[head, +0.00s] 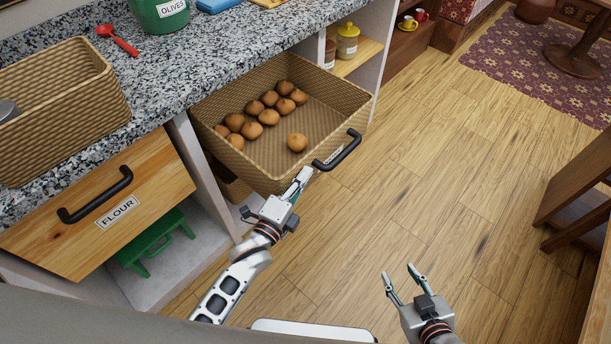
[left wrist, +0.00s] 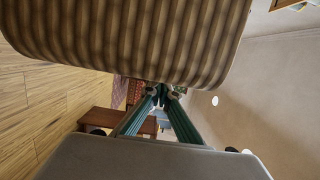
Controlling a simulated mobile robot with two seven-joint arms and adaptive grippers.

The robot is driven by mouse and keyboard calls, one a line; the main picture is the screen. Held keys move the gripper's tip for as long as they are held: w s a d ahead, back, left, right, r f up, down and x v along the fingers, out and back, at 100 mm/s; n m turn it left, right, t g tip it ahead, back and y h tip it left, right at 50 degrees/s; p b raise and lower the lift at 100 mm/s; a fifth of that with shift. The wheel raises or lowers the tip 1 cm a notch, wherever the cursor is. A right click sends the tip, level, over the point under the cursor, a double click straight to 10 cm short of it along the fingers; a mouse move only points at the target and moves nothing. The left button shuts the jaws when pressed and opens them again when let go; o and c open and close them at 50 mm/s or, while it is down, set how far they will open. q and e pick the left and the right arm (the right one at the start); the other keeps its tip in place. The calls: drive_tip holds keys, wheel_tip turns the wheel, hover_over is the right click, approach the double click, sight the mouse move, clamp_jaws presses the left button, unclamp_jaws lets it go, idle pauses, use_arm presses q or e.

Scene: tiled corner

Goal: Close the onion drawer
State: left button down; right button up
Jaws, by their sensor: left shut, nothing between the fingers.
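The onion drawer is a wicker basket drawer (head: 330,92) pulled out from under the counter in the head view, with several onions (head: 262,108) inside. Its black handle (head: 338,150) and a small label are on its front. My left gripper (head: 303,176) is shut and empty at the drawer's front, just left of the handle; I cannot tell whether it touches. In the left wrist view the wicker front (left wrist: 130,35) fills the top, close to the shut fingertips (left wrist: 162,92). My right gripper (head: 402,272) is open and empty above the floor, apart from the drawer.
A flour drawer (head: 150,175) with a black handle is to the left, with a green stool (head: 155,242) below it. A wicker basket (head: 60,100) and green olives pot (head: 160,12) stand on the granite counter. Brown wooden furniture (head: 580,195) is at right. The floor between is clear.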

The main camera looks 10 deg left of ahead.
use_arm(q)
drive_tip(key=w+a+b, duration=0.1)
drive_tip(key=w+a, duration=1.2)
drive_tip(key=a, duration=0.5)
drive_tip(key=shift+b, duration=0.4)
use_arm(e)
drive_tip(key=shift+w+d+f, duration=0.2)
drive_tip(key=shift+w+f, duration=0.15)
drive_tip(key=shift+f, duration=0.1)
drive_tip(key=shift+s+f, duration=0.1)
drive_tip(key=shift+s, duration=0.1)
